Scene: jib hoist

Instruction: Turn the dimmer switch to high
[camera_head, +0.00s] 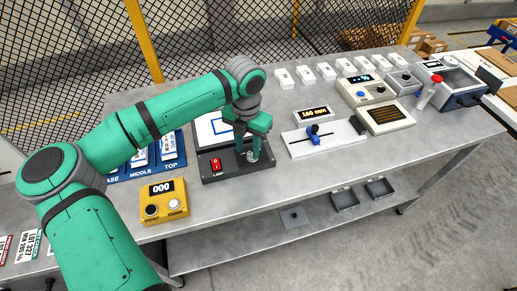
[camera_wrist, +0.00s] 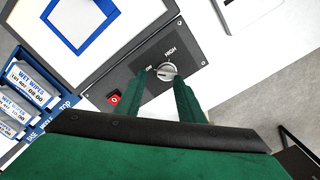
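The dimmer knob (camera_wrist: 166,71) is a round light-grey dial on a dark panel (camera_wrist: 130,84), with the word HIGH printed on one side of it. In the head view the dark lamp panel (camera_head: 232,172) lies on the table, and the knob is largely hidden by my gripper (camera_head: 250,153). In the wrist view my gripper's two green fingers (camera_wrist: 164,88) are apart, one on each side below the knob. Whether either finger touches the knob I cannot tell. A red lamp switch (camera_head: 215,164) sits left of the knob and also shows in the wrist view (camera_wrist: 114,98).
A white board with a blue square (camera_head: 215,128) is behind the panel. A yellow counter box (camera_head: 164,200) stands at front left, and a blue rack (camera_head: 176,162) with labelled packs behind it. A slider device (camera_head: 325,137) is to the right. Bare table lies in front of the panel.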

